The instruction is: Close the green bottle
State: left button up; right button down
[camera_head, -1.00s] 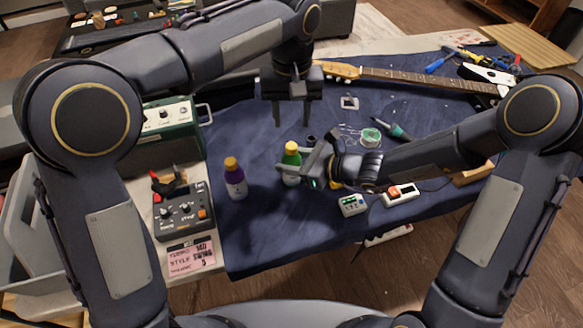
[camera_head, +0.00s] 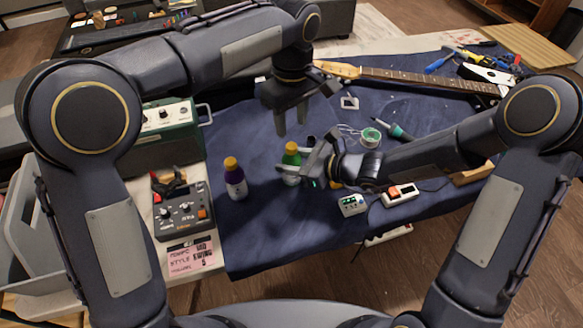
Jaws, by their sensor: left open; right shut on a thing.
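The green bottle (camera_head: 290,158) stands upright on the blue cloth near the middle of the table, with a yellow-orange top. My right gripper (camera_head: 305,172) is shut on the bottle's body from the right, and its fingers hide part of the bottle. My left gripper (camera_head: 292,124) is open and empty, pointing down above and behind the bottle, apart from it. A small dark round thing (camera_head: 311,140) lies just behind the bottle; I cannot tell whether it is a cap.
A small white-green pedal (camera_head: 352,205) and a white box with a red part (camera_head: 400,195) lie to the right. A guitar neck (camera_head: 430,80), solder spool (camera_head: 371,137) and green amplifier (camera_head: 160,135) stand around.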

aim_at(291, 145)
pick_arm(q)
notch_tip(291, 145, down, 7)
jog(key=shift+r, duration=0.1)
dwell(0.4)
grip_shut()
jog(key=m, duration=0.6)
jog(key=shift+m, duration=0.3)
jog(key=m, duration=1.2)
jog(key=shift+m, duration=0.4)
jog(key=m, duration=0.5)
jog(key=shift+o, duration=0.9)
grip_release()
